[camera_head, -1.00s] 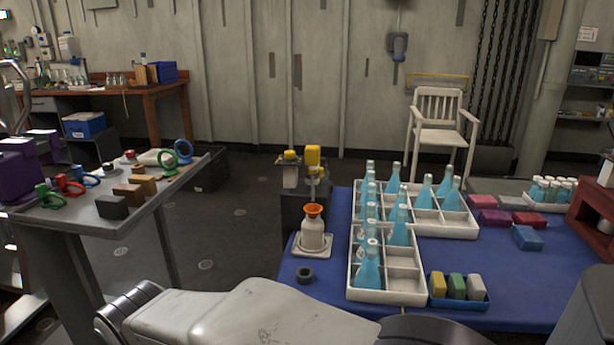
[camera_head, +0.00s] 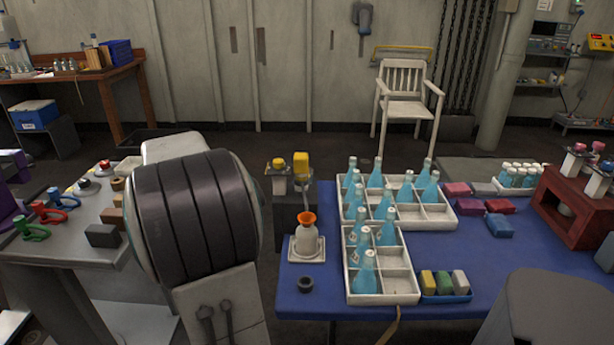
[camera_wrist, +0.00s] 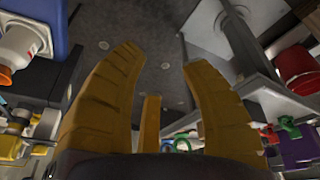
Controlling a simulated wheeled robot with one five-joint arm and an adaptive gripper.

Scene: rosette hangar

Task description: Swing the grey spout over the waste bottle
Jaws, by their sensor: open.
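The waste bottle (camera_head: 308,245) is white with an orange funnel in its mouth. It stands upright on a pale square base at the blue table's left end. Behind it is a fixture (camera_head: 279,180) with two yellow-topped parts; a grey spout cannot be made out clearly there. In the wrist view the bottle (camera_wrist: 22,48) is at the upper left and yellow-and-white fixture parts (camera_wrist: 14,140) are at the lower left. My gripper (camera_wrist: 162,65) is open, with nothing between its yellow fingers, over dark floor. In the head view it is not visible.
A white divided tray (camera_head: 384,292) of blue bottles stands right of the waste bottle. A dark ring (camera_head: 305,284) lies in front of it. A grey side table (camera_head: 60,246) with coloured rings and blocks is at left. Dark floor lies between the tables.

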